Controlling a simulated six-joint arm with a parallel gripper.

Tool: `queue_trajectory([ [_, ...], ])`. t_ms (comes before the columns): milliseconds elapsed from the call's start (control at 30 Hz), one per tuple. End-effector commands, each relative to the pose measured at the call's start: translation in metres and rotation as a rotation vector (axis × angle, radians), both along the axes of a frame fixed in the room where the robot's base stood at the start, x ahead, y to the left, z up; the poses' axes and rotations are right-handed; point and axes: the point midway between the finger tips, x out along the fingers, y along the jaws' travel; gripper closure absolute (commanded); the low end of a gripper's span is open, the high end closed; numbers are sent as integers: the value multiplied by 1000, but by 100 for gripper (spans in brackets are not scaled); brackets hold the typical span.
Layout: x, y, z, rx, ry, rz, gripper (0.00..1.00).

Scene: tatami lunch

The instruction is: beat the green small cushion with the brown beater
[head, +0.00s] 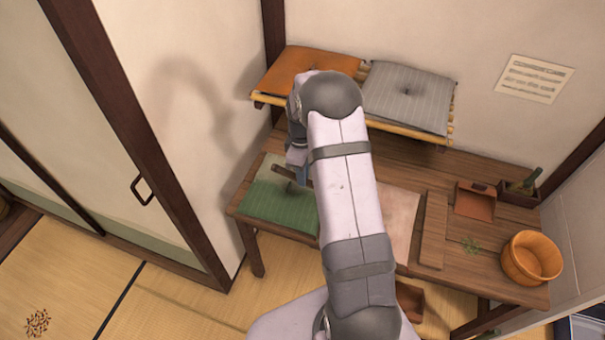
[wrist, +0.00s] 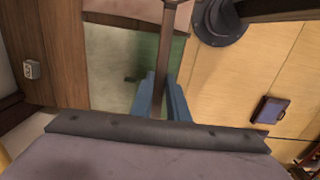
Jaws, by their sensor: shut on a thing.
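The green small cushion (head: 272,207) lies on the left end of the wooden table, partly behind my arm. It also shows in the wrist view (wrist: 112,62), beneath the beater. My gripper (head: 298,172) is over the cushion's back right part, largely hidden by my arm. In the wrist view its blue fingers (wrist: 160,98) are shut on the handle of the brown beater (wrist: 165,55). The beater runs away from the fingers toward the top of the picture, where its end is cut off. Whether the beater touches the cushion I cannot tell.
An orange cushion (head: 291,75) and a grey striped cushion (head: 408,95) lie on a bamboo shelf behind my arm. On the table's right are a pale pink cushion (head: 401,215), a board (head: 433,230), a dustpan (head: 474,201) and a wooden tub (head: 531,258).

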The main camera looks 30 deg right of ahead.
Motion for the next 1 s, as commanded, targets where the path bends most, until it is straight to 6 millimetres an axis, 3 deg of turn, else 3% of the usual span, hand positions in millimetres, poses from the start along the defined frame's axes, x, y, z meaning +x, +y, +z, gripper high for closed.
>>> queue_trajectory([
  [600,-3,0,0,4,-2,1069,100],
  [800,-4,0,0,6,-2,1340,100],
  [1000,-4,0,0,7,-2,1501,100],
])
